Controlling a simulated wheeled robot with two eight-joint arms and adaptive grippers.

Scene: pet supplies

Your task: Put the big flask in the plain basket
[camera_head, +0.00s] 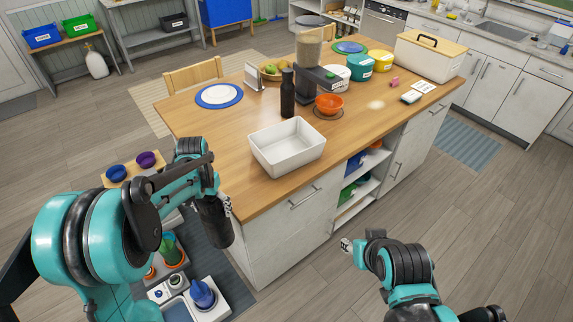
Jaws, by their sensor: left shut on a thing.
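My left gripper (226,206) is shut on a dark cylindrical flask (215,224), held tilted at the left of the table's near edge. The arm hides its upper part. The plain white basket (262,165) stands empty on the table, right of and beyond the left gripper. A second, slim black flask (288,98) stands upright on the table just behind the basket. My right gripper (346,246) is at the lower middle, off the table's near side; its fingers are too small to tell.
The wooden table (215,150) also bears an orange bowl (329,103), a blue-rimmed plate (219,95), a dark feeder with a clear hopper (309,50) and a lidded white bin (427,60).

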